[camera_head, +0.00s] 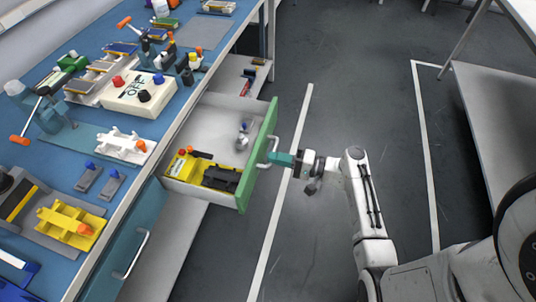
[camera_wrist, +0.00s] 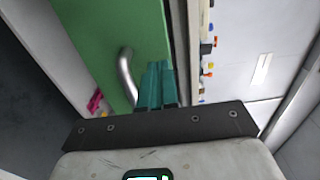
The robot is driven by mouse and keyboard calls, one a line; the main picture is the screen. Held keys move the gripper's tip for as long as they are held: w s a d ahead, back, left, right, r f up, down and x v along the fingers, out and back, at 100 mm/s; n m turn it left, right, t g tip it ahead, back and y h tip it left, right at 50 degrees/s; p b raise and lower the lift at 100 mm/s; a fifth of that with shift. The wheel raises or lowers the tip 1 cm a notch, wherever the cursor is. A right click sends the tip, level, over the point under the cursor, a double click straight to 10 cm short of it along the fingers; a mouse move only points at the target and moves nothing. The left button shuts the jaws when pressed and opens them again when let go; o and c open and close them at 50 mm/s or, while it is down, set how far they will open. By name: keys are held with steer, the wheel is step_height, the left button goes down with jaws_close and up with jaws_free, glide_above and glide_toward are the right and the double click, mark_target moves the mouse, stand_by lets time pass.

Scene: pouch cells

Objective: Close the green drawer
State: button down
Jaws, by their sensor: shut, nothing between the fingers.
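The green drawer (camera_head: 257,157) is pulled out from under the blue workbench, its green front facing my arm. Its metal handle (camera_head: 268,152) is on the outer face; the handle also shows in the wrist view (camera_wrist: 127,76), just left of my fingers. My gripper (camera_head: 277,158) has teal fingers, shut and empty, at the drawer front beside the handle. In the wrist view the fingers (camera_wrist: 158,80) point at the green front (camera_wrist: 110,40). I cannot tell whether the fingertips touch it. Inside the drawer lie a yellow item (camera_head: 182,166), a black item (camera_head: 221,178) and a small metallic item (camera_head: 242,135).
The blue workbench top (camera_head: 95,140) holds a white OFF box (camera_head: 138,94), a yellow fixture (camera_head: 70,224) and several tools. A closed blue drawer (camera_head: 128,245) with a handle is at the lower left. The grey floor (camera_head: 330,60) right of the drawer is clear. Another table (camera_head: 490,90) stands at the right.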

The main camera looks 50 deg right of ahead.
mark_target(258, 154)
steer(key=shift+x, duration=1.45)
steer(key=shift+w, duration=0.1)
steer(key=shift+w+a, duration=0.1)
steer(key=shift+w, duration=0.1)
steer(key=b+x, duration=0.4)
steer(key=x, duration=0.8)
steer(key=b+x, duration=0.5)
steer(key=x, duration=0.7)
steer(key=shift+w+a+f, duration=0.1)
steer(key=shift+f, duration=0.1)
steer(key=shift+w, duration=0.25)
steer(key=shift+w+a+r, duration=0.1)
steer(key=shift+w+r, duration=0.1)
steer(key=shift+r, duration=0.05)
steer(key=shift+a, duration=0.1)
